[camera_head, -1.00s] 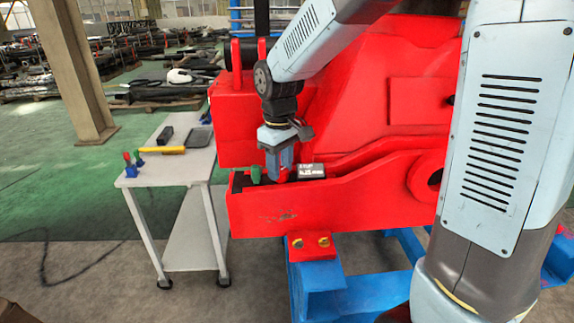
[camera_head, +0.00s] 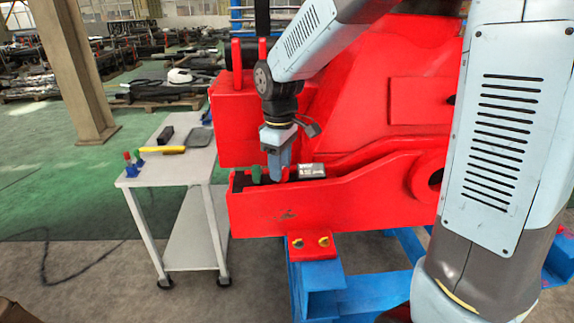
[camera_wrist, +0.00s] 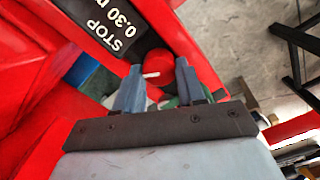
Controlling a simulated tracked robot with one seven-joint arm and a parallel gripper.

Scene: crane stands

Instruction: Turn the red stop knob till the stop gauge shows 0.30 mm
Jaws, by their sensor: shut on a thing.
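The red stop knob (camera_wrist: 160,66), with a white mark on it, sits between the two fingertips of my gripper (camera_wrist: 160,84) in the wrist view. The gripper is shut on it. The black stop gauge (camera_wrist: 108,30) beside it reads "STOP 0.30" in white, with the unit partly cut off. In the head view my gripper (camera_head: 279,176) points down into the red machine's slot, and the gauge (camera_head: 311,171) stands just right of it. The red knob is hidden behind the fingers there.
A green knob (camera_head: 256,174) stands close to the left of my gripper. The red machine's front wall (camera_head: 330,208) rises before the slot. A grey cart (camera_head: 170,168) with a yellow-handled tool and small coloured knobs stands at the left.

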